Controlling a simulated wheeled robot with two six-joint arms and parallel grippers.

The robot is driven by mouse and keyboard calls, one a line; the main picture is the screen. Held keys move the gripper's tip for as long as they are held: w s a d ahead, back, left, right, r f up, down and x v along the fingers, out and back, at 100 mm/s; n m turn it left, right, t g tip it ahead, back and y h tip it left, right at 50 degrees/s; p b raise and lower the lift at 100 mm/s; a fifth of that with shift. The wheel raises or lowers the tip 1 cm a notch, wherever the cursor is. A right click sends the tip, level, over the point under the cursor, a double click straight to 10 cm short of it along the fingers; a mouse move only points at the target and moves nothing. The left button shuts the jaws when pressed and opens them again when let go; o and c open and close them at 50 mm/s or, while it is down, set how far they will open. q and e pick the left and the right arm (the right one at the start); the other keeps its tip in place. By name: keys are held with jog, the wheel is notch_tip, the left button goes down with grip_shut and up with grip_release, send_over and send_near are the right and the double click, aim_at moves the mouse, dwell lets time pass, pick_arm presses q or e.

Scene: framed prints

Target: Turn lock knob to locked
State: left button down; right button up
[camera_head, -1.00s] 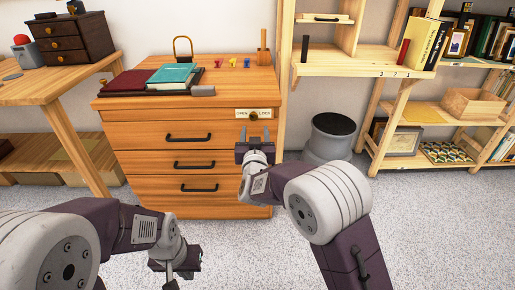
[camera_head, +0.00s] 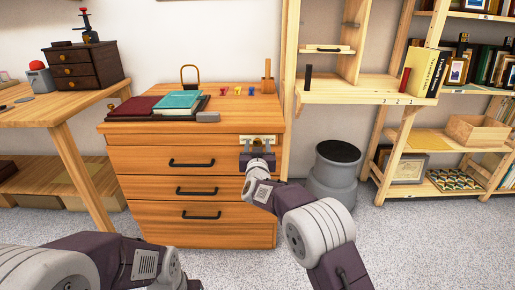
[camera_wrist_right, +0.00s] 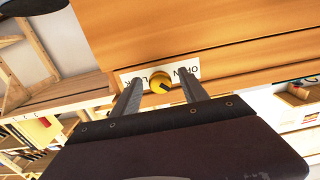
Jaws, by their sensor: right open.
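The lock knob is a small round brass-yellow knob (camera_wrist_right: 160,82) with a dark mark, on a white label plate (camera_head: 246,139) at the top right of the wooden drawer cabinet (camera_head: 150,130). In the right wrist view the plate's lettering is upside down, with OPEN at right and LOCK at left; the dark mark slants to the lower right. My right gripper (camera_head: 257,147) is open in front of the plate. Its fingers stand either side of the knob in the wrist view (camera_wrist_right: 161,76), with no clear contact. In the head view the gripper largely hides the knob. My left gripper is below the picture.
Books (camera_head: 178,102), a padlock-shaped object (camera_head: 189,76) and small coloured items (camera_head: 237,90) lie on the cabinet top. A grey bin (camera_head: 334,175) and wooden shelves (camera_head: 345,90) stand right. A desk (camera_head: 60,105) stands left. Carpet in front is clear.

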grip_shut()
